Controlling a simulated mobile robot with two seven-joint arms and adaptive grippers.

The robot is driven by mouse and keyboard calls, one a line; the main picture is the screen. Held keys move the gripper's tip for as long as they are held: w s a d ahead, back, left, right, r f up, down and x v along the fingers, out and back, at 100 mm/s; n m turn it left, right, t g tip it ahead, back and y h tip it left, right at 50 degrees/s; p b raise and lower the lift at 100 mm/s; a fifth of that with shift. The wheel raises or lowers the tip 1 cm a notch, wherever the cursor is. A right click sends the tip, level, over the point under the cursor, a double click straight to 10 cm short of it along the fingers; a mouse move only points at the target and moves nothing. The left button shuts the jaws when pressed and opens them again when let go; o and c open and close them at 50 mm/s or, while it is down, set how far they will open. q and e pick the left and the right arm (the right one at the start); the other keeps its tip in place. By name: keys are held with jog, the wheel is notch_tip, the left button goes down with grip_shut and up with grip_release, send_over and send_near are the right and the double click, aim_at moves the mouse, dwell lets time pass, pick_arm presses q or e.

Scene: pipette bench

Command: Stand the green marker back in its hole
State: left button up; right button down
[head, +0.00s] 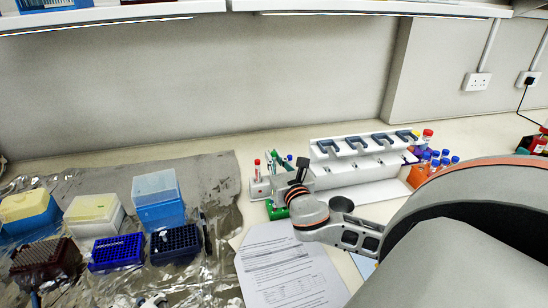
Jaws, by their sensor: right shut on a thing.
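A small white holder (260,189) stands on the bench left of the pipette stand, with a red-capped marker (257,169) upright in it. Slim green shapes show just right of the red cap, close to my right gripper; one seems to be the green marker (271,161), slightly tilted. My right gripper (282,181) is at the holder's right side, shut on what appears to be the green marker. The wrist and fingers hide much of the grip, and the hole and the marker's lower end cannot be made out. My left gripper is not in view.
A white pipette stand (357,172) is close behind and right of my right gripper. An orange tube rack (418,175) stands farther right. A green object (276,211) lies in front of the holder. Printed paper (287,268) lies nearer. Tip boxes (160,201) fill the foil at left.

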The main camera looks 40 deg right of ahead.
jog(key=c, duration=2)
grip_release()
jog(key=shift+c, duration=0.2)
jog(key=v, duration=1.2)
